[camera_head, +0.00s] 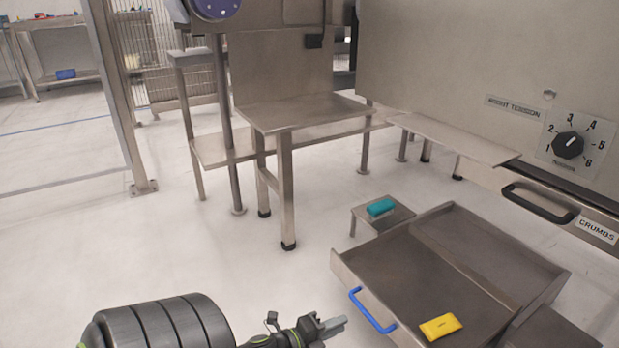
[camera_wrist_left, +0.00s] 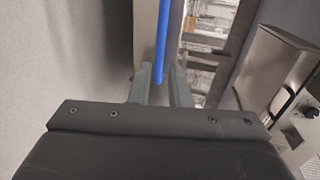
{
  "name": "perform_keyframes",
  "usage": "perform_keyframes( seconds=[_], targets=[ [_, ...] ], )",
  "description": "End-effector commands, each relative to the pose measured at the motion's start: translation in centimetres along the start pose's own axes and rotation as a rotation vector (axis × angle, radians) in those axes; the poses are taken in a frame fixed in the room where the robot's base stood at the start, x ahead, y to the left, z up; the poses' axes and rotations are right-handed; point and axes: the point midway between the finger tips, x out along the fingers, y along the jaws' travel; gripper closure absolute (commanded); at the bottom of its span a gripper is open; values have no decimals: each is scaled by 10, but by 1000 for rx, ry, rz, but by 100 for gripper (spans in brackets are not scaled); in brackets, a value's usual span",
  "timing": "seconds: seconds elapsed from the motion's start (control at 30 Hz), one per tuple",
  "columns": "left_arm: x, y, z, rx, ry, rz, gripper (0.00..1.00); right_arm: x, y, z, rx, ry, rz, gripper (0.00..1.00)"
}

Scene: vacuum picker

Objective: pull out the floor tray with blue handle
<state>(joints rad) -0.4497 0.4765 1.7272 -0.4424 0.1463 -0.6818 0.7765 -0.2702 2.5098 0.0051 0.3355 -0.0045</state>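The floor tray (camera_head: 405,262) is a wide, shallow metal tray low at the right in the head view, with a divider along it. Its blue handle (camera_head: 372,311) is a bar on the tray's front left side. My left gripper (camera_head: 338,324) is just left of the handle, with a small gap in the head view. In the left wrist view the blue handle (camera_wrist_left: 164,42) runs down the picture between the two fingertips (camera_wrist_left: 163,82), which stand apart. Contact is not visible. My right gripper is not in view.
A yellow block (camera_head: 440,326) lies in the tray. A teal block (camera_head: 380,207) sits on a small metal stand behind it. A crumbs drawer with a black handle (camera_head: 540,203) is above right. A metal table (camera_head: 300,110) stands behind. Floor (camera_head: 200,250) on the left is clear.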

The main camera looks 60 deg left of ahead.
Motion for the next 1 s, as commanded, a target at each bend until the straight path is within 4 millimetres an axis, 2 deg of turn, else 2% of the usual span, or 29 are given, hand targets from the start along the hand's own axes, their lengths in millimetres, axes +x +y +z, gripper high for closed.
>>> perform_keyframes(
  seconds=[0.13,0.5,0.7,1.0],
  targets=[
    [-18,2,0,-1,0,2,84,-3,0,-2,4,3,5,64],
    [-64,-3,0,-1,1,5,84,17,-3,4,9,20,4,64],
    [-75,-1,0,-1,0,2,84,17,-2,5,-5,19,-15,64],
    [-76,0,0,-1,0,1,84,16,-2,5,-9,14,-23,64]
  ],
)
